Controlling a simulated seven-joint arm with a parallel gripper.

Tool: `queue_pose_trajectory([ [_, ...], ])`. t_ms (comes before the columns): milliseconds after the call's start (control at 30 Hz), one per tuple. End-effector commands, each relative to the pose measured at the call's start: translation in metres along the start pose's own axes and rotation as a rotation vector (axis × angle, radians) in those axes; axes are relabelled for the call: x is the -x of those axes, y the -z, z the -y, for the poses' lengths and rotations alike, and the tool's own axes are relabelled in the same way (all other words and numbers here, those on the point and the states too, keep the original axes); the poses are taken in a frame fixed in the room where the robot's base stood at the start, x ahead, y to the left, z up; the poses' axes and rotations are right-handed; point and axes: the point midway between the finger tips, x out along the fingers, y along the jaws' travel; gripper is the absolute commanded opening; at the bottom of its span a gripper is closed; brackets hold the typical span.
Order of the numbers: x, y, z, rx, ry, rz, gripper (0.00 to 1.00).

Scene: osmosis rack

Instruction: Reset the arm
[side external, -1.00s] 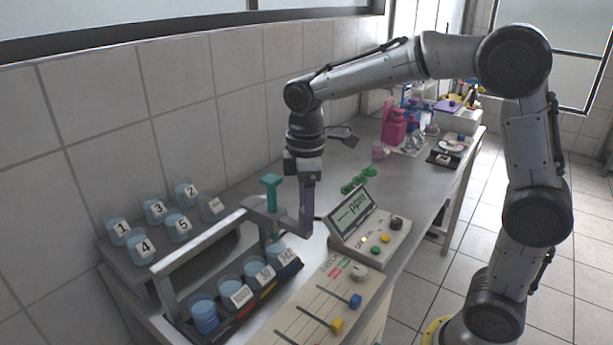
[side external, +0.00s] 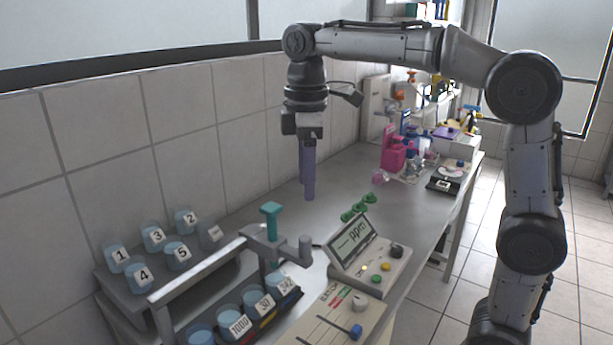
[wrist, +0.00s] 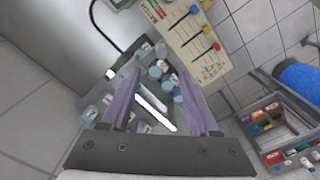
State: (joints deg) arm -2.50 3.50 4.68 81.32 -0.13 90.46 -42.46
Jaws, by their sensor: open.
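My gripper (side external: 307,198) is raised well above the bench in the side view, pointing straight down. Its two purple fingers hold nothing between them. They stand apart in the wrist view (wrist: 163,100), with the rack and its cups far below. The grey osmosis rack (side external: 203,267) stands below and to the left of my gripper in the side view. Its upright teal rod (side external: 271,222) is held in a grey arm with a round knob (side external: 305,250). My gripper is clear of both.
Numbered cups (side external: 152,238) stand on the rear shelf and more labelled cups (side external: 229,322) in front. A ppm meter (side external: 370,255) and slider panel (side external: 335,318) are to the right. Green pieces (side external: 358,208) and pink bottles (side external: 393,152) stand farther back. The air around my gripper is free.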

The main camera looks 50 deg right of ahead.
Motion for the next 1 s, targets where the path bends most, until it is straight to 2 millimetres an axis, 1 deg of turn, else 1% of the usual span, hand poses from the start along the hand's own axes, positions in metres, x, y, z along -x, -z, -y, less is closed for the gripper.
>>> queue_pose_trajectory([
  [133, 0.002, -0.001, 0.000, -0.001, -0.005, -0.005, 0.61],
  [233, 0.017, -0.008, 0.005, -0.005, -0.033, -0.036, 0.61],
  [300, 0.027, -0.023, 0.017, -0.009, -0.050, -0.054, 0.61],
  [367, 0.031, -0.040, 0.031, -0.015, -0.067, -0.072, 0.61],
  [467, 0.029, -0.069, 0.055, -0.066, -0.103, -0.116, 0.61],
  [500, 0.024, -0.079, 0.065, -0.098, -0.118, -0.137, 0.61],
  [567, 0.016, -0.094, 0.078, -0.152, -0.141, -0.172, 0.61],
  [600, 0.008, -0.103, 0.086, -0.193, -0.155, -0.195, 0.61],
  [667, -0.005, -0.116, 0.097, -0.256, -0.173, -0.231, 0.61],
  [733, -0.024, -0.129, 0.109, -0.336, -0.190, -0.275, 0.61],
  [800, -0.043, -0.139, 0.118, -0.418, -0.202, -0.318, 0.61],
  [900, -0.071, -0.149, 0.127, -0.531, -0.209, -0.372, 0.61],
  [1000, -0.095, -0.153, 0.132, -0.634, -0.202, -0.408, 0.61],
])
